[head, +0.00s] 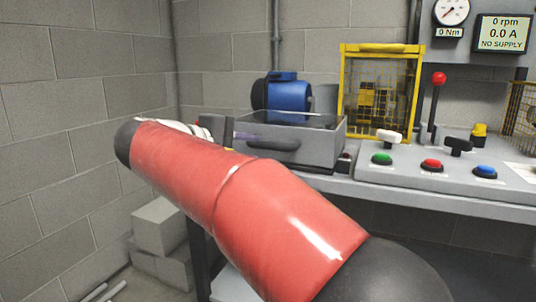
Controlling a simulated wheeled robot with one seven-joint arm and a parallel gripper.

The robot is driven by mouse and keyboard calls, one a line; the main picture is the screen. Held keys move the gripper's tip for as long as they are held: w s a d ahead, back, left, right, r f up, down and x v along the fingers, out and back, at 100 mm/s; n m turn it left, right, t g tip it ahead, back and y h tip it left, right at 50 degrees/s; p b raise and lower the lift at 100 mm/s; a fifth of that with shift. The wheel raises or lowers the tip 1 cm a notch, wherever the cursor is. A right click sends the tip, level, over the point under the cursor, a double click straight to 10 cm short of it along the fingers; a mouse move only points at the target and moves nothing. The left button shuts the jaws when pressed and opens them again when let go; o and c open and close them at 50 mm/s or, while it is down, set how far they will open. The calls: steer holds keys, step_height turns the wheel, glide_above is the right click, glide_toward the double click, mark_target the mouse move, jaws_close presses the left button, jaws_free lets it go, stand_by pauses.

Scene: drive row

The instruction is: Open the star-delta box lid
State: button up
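A grey box (318,146), which looks like the star-delta box, stands on the bench at the centre of the head view. Its top (290,119) is dark inside a grey rim and looks level; I cannot tell a shut lid from an open inside. A black bar handle (272,144) runs along its front. My red arm crosses the foreground and covers the box's lower left. Part of my gripper (229,132) shows as dark pieces just left of the handle, mostly hidden by my arm. I cannot see its fingertips or whether they touch the handle.
A blue motor (288,95) sits behind the box. A yellow mesh guard (378,95) stands to its right. A panel (440,178) with coloured buttons and a red-knobbed lever (437,95) lies farther right. Grey blocks (160,228) rest on the floor at left.

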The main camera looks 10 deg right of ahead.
mark_target(266, 145)
steer(key=x, duration=0.7)
steer(key=shift+w+r+b, duration=0.3)
steer(key=shift+w+b, duration=0.1)
steer(key=shift+a, duration=0.1)
jaws_close()
